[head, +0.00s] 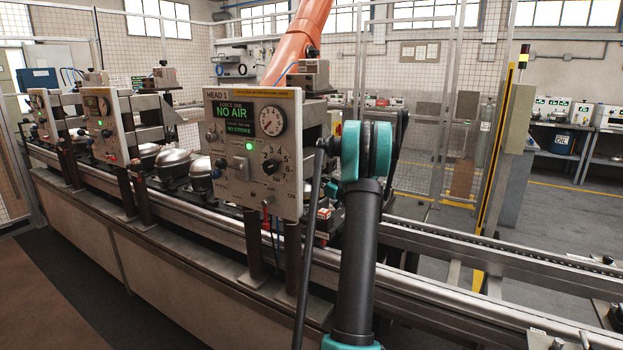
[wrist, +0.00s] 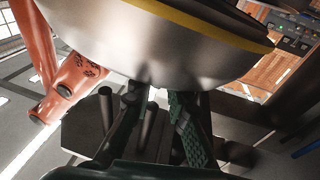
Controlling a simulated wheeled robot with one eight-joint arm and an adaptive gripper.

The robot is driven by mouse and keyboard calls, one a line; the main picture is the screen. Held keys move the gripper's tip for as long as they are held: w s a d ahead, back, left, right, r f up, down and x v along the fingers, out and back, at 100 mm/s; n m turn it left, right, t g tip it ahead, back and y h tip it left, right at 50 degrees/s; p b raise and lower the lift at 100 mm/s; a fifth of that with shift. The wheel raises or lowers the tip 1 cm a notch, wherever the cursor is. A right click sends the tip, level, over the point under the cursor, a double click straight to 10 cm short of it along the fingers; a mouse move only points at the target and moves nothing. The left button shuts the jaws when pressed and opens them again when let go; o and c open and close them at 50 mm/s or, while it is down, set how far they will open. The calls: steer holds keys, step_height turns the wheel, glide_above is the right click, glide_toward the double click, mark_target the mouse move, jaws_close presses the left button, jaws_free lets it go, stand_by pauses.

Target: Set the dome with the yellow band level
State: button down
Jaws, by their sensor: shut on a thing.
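The silver dome with the yellow band (wrist: 185,60) fills the top of the wrist view, partly cut off by the frame. Its yellow band slopes down to the right in that view; I cannot tell its true tilt. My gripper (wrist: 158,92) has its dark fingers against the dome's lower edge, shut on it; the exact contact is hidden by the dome. In the head view my gripper and this dome are hidden behind my arm and the HEAD 1 panel (head: 252,190).
The HEAD 1 panel reads NO AIR and NO STROKE. Several other silver domes, one here (head: 173,160), sit along the conveyor (head: 450,250) left of it.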

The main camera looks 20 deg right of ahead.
steer(key=shift+w+d+r, duration=0.2)
steer(key=shift+d+r, duration=0.05)
steer(key=shift+d, duration=0.3)
steer(key=shift+a+r, duration=0.1)
steer(key=shift+a, duration=0.1)
steer(key=shift+a, duration=0.1)
stand_by(0.4)
steer(key=shift+w+d+n+y, duration=0.2)
steer(key=shift+d+n+y, duration=0.3)
steer(key=shift+n, duration=0.3)
steer(key=shift+d, duration=0.1)
steer(key=shift+w+d+n+g+y, duration=0.1)
steer(key=shift+n+g+y, duration=0.2)
steer(key=shift+w+d+n+y, duration=0.2)
steer(key=shift+d+n+y, duration=0.1)
steer(key=shift+n, duration=0.5)
steer(key=shift+d+n+g+y, duration=0.15)
steer(key=shift+n+g+y, duration=0.15)
